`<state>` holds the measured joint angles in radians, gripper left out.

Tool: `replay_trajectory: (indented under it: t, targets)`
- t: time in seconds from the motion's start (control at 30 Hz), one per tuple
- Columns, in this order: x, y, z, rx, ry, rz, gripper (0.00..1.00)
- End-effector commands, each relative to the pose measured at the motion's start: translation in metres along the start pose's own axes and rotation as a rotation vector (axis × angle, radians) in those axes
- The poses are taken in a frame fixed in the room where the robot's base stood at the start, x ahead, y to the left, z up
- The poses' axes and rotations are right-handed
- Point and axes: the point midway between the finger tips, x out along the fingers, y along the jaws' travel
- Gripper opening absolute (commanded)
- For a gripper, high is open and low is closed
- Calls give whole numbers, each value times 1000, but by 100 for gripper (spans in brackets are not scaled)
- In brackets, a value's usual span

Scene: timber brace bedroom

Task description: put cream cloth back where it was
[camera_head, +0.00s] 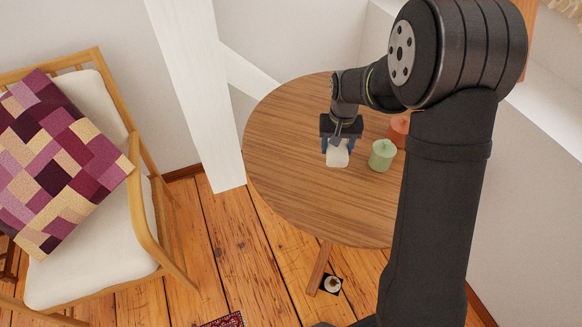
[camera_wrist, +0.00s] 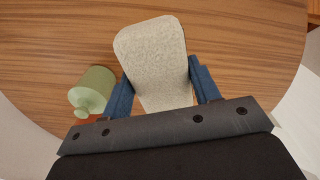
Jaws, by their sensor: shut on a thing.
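The cream cloth (camera_wrist: 155,65) is a small, pale, folded block with rounded corners. My gripper (camera_wrist: 163,95) is shut on it, with a blue finger on each side. In the head view, the cream cloth (camera_head: 337,156) hangs below my gripper (camera_head: 338,148) over the round wooden table (camera_head: 290,150). I cannot tell whether the cloth touches the tabletop. The lower end of the cloth is hidden behind the gripper body in the wrist view.
The table's left and front are clear. A chair (camera_head: 80,250) with a patchwork cushion (camera_head: 60,160) stands left; a white post (camera_head: 200,90) rises beside the table.

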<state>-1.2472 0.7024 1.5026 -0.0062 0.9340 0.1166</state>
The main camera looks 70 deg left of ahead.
Motion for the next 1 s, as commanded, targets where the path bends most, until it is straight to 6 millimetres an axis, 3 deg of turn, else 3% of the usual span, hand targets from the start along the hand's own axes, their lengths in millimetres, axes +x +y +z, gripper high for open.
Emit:
replay_trajectory:
  t: [0.23,0.63,0.8,1.0]
  targets:
    - [7,-35,-6,-49,-4,-5,31]
    - [58,-117,-27,-48,-3,-5,31]
    - [67,-132,-32,-45,-3,-5,31]
    - [83,-134,-32,-43,-5,-4,31]
